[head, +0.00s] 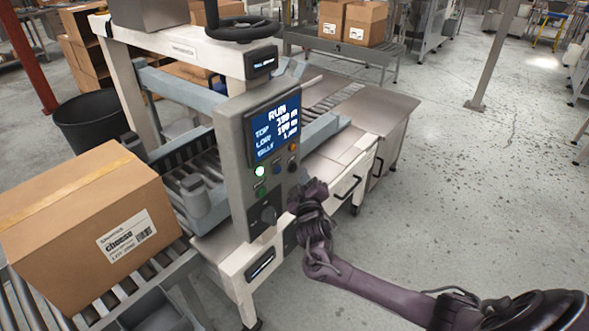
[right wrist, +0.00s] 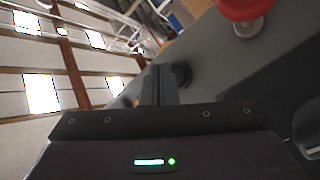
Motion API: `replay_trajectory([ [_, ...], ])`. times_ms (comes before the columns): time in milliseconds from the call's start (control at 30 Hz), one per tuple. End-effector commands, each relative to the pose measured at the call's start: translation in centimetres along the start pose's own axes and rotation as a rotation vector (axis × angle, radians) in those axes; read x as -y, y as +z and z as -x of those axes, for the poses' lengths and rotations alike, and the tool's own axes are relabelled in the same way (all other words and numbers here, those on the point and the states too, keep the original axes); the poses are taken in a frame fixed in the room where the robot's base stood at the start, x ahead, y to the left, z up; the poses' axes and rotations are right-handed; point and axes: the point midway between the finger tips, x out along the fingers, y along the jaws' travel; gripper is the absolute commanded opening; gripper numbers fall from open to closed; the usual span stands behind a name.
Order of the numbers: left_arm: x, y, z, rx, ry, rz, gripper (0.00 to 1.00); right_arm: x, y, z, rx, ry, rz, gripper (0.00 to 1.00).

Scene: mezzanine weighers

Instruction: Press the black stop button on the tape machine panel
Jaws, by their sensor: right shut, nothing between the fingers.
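The tape machine panel (head: 243,165) is a grey upright box with a lit screen (head: 274,125) reading RUN. In the right wrist view, a round black button (right wrist: 182,74) stands out from the panel close beside the shut fingertips (right wrist: 160,78). I cannot tell whether they touch. My left gripper is not in view.
A red mushroom button (right wrist: 243,10) is on the same panel in the right wrist view. A cardboard box (head: 85,225) sits on the roller conveyor (head: 155,275) at the left. A black bin (head: 92,122) stands behind. The floor right of the machine is clear.

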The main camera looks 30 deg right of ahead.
Motion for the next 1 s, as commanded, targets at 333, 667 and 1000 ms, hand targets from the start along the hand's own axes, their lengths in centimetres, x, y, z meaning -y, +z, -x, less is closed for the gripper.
replay_trajectory([
  [333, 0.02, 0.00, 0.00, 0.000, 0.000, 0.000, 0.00, 0.00, 0.00, 0.00, 0.000, 0.000, 0.000, 0.00],
  [667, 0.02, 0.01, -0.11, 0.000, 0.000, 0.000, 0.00, 0.10, -0.08, -0.10, 0.000, 0.000, -0.001, 0.00],
  [1000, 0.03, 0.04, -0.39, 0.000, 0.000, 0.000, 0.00, 0.40, -0.45, -0.60, 0.000, 0.000, 0.000, 0.00],
])
